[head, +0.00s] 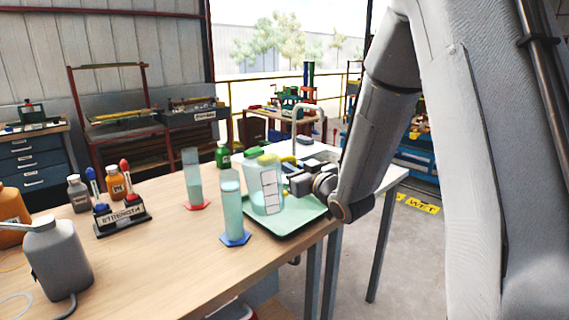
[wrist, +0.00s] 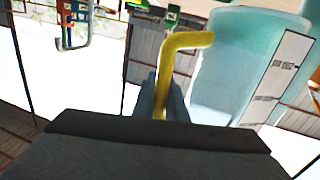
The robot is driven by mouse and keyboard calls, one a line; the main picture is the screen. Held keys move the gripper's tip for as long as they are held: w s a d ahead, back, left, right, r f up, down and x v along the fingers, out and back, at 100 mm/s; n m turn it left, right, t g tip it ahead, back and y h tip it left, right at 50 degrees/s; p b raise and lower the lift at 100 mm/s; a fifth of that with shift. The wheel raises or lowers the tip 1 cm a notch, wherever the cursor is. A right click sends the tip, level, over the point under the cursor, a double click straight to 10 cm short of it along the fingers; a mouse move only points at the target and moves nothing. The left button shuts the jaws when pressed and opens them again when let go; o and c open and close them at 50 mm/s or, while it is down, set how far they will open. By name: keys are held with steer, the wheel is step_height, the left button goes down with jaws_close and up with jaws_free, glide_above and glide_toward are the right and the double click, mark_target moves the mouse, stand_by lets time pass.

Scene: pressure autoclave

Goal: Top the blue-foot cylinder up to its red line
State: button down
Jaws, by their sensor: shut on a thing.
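The blue-foot cylinder (head: 233,208) stands upright on the table, with teal liquid most of the way up. Its red line cannot be made out. In the wrist view the jug (wrist: 235,65) fills the upper right. My gripper (head: 300,182) is at the jug's right side. The wrist view shows my gripper (wrist: 164,98) shut on a yellow bent handle (wrist: 183,42) beside the jug.
A red-foot cylinder (head: 193,180) stands behind and left of the blue-foot one. A green bottle (head: 222,155) is farther back. A pipette rack (head: 122,217), small bottles and a grey wash bottle (head: 58,255) are at left. The front middle of the table is clear.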

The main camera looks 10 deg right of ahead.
steer(key=shift+d+f, duration=0.15)
steer(key=shift+f, duration=0.1)
steer(key=shift+r, duration=0.1)
